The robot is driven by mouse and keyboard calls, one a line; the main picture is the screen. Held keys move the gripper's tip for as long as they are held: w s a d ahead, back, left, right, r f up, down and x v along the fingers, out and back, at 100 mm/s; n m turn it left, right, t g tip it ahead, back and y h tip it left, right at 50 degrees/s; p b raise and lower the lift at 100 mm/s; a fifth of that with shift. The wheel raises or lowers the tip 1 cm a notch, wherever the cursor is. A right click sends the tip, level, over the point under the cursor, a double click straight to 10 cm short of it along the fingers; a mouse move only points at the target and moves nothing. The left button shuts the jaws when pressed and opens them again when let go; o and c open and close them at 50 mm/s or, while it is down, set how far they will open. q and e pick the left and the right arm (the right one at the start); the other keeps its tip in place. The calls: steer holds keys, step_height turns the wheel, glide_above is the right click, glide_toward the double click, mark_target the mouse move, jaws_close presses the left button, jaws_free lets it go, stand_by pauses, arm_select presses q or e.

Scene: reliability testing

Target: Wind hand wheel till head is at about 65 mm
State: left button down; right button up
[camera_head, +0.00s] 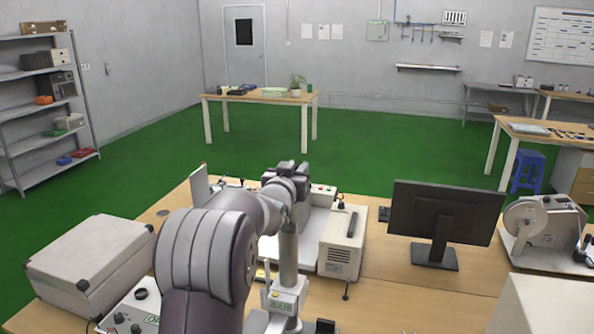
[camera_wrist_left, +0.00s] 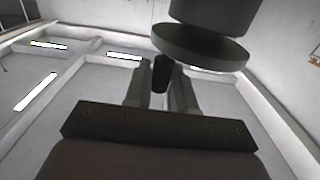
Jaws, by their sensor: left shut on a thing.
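The hand wheel (camera_wrist_left: 205,48) is a dark round disc at the top of the left wrist view, with a dark crank handle (camera_wrist_left: 160,72) below its left edge. My left gripper (camera_wrist_left: 160,88) is shut on this handle, one finger on each side. In the head view my left arm reaches over the bench, and its wrist end hides the wheel and the fingers. A grey upright column (camera_head: 288,258), apparently part of the stand, shows beside the arm with a light labelled block (camera_head: 286,300) low on it. No height scale or head position can be read. My right gripper is out of view.
The wooden bench (camera_head: 400,292) also holds a light grey instrument (camera_head: 335,246) just right of the column, a black monitor (camera_head: 443,212), a reel machine (camera_head: 541,225) and a large grey case (camera_head: 92,262) at left. Bare wood shows in front of the monitor.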

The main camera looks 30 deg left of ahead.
arm_select(q)
steer(key=shift+r, duration=0.5)
steer(key=c, duration=1.3)
jaws_free()
steer(key=shift+o, duration=1)
steer(key=shift+a+f, duration=0.2)
steer(key=shift+f, duration=0.05)
steer(key=shift+f, duration=0.1)
steer(key=shift+s+f, duration=0.1)
steer(key=shift+s, duration=0.2)
steer(key=b+v, duration=0.4)
steer(key=v, duration=0.8)
steer(key=shift+b, duration=0.35)
steer(key=shift+s, duration=0.1)
